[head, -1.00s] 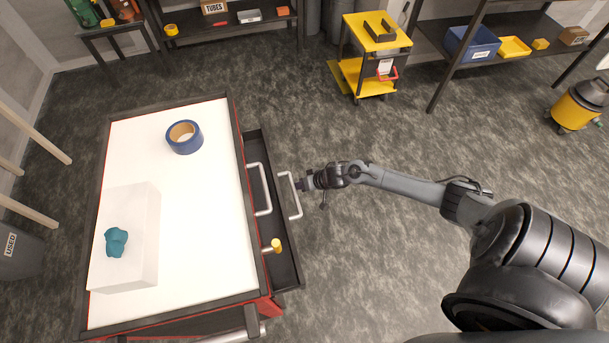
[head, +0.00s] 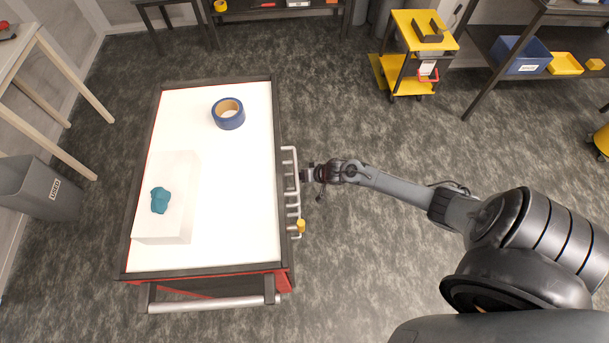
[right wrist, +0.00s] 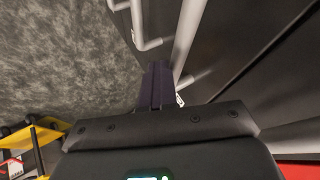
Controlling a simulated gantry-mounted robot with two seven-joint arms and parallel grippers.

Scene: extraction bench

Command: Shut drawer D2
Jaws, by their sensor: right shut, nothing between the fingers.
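The red and black cabinet (head: 282,130) has a white top and bar handles on its right side. The drawer handle (head: 291,160) stands close beside the cabinet's edge in the head view, and no open drawer interior shows. I cannot read a D2 label. My right gripper (head: 305,175) is just right of the handles, shut and empty. In the right wrist view the shut dark fingers (right wrist: 157,85) are beside a pale handle bar (right wrist: 186,38); whether they touch it I cannot tell. My left gripper is out of view.
A yellow piece (head: 301,226) is at the lower handles. A yellow cart (head: 400,75) stands behind. The floor right of the cabinet is clear.

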